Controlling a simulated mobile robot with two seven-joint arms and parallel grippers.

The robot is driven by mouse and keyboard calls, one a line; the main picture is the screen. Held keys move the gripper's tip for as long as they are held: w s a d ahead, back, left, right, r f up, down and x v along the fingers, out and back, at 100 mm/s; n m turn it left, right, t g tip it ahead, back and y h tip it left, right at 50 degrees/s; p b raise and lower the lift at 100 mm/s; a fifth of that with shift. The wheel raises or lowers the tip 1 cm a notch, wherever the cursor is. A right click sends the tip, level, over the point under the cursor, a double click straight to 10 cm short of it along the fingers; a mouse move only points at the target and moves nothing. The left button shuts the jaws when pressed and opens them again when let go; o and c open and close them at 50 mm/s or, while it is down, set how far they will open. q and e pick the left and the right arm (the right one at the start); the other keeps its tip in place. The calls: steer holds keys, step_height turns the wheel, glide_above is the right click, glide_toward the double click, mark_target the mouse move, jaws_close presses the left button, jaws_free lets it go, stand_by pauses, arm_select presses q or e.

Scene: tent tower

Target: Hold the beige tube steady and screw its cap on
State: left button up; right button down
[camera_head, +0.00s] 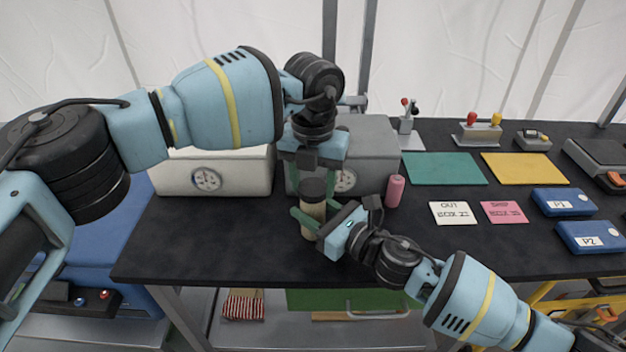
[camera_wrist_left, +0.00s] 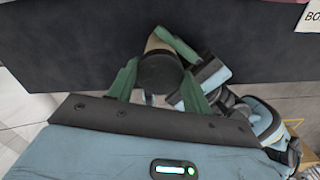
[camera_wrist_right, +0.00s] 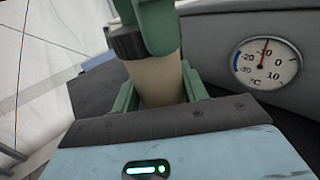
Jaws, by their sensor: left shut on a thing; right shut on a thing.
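The beige tube (camera_head: 313,212) stands upright over the dark table, near its front edge, with a dark ribbed cap (camera_head: 313,188) at its top. My right gripper (camera_head: 316,224) is shut around the tube from the side; the right wrist view shows its green fingers on both sides of the tube (camera_wrist_right: 158,82). My left gripper (camera_head: 311,182) reaches down from above and is shut on the cap; the left wrist view shows the cap (camera_wrist_left: 160,73) between its fingers. A left finger hides part of the cap (camera_wrist_right: 127,42) in the right wrist view. The thread is not visible.
A pink cylinder (camera_head: 394,191) stands close to the right. A white box (camera_head: 228,177) and a grey box (camera_head: 370,140) with dials stand behind. Green (camera_head: 444,168) and yellow (camera_head: 523,167) mats, labelled cards and blue cases (camera_head: 563,202) lie farther right.

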arm_select(q)
steer(key=m, duration=1.1)
steer(key=shift+m, duration=0.3)
steer(key=o, duration=1.2)
steer(key=shift+c, duration=0.2)
step_height(320, 180, up, 12)
arm_select(e)
steer(key=c, duration=0.7)
jaws_free()
